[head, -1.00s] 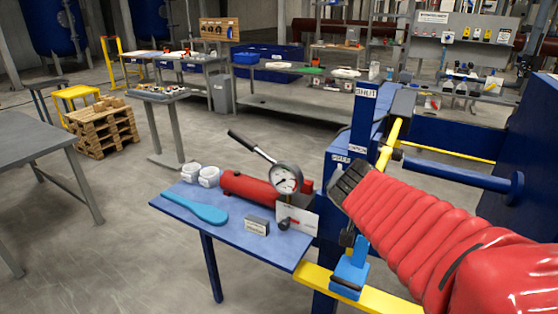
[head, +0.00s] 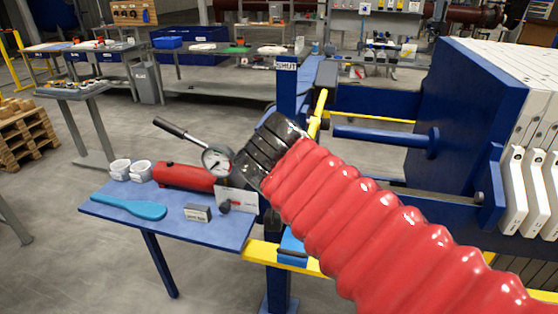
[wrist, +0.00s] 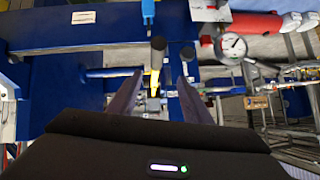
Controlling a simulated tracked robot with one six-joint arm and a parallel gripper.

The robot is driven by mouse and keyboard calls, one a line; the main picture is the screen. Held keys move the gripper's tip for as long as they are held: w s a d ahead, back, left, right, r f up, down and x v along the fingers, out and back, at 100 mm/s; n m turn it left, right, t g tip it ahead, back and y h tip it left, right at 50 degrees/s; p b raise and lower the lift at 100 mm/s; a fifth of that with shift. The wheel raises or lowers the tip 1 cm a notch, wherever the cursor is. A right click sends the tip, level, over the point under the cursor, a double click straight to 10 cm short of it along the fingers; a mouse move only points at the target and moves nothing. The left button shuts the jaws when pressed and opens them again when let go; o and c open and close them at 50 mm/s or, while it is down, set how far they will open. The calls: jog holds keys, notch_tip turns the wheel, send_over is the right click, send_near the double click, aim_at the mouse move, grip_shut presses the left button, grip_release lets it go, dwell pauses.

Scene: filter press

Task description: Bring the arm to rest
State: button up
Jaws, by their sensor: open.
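My arm, in a red ribbed sleeve with a black wrist end, reaches from the lower right to the middle of the head view. My gripper (wrist: 156,88) shows in the wrist view as two dark fingers set apart, with nothing held between them. The fingers are hidden behind the black wrist end in the head view.
White filter plates (head: 514,193) and the press's blue plate (head: 468,115) stand to the right.

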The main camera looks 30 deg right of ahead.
jog(key=shift+s+a+r, duration=0.1)
dwell(0.7)
jog(key=s+a+f+n+g+y, duration=0.1)
jog(key=s+a+f+n+y, duration=0.2)
jog(key=s+a+f+n, duration=0.1)
jog(key=s+a+f+n+g+y, duration=0.1)
jog(key=s+a+f+n+y, duration=0.2)
jog(key=a+f+n, duration=0.4)
jog(key=s+a+f, duration=0.1)
jog(key=a, duration=0.3)
jog(key=shift+a+f+g+y, duration=0.3)
jog(key=shift+f+y, duration=0.05)
jog(key=shift+y, duration=0.05)
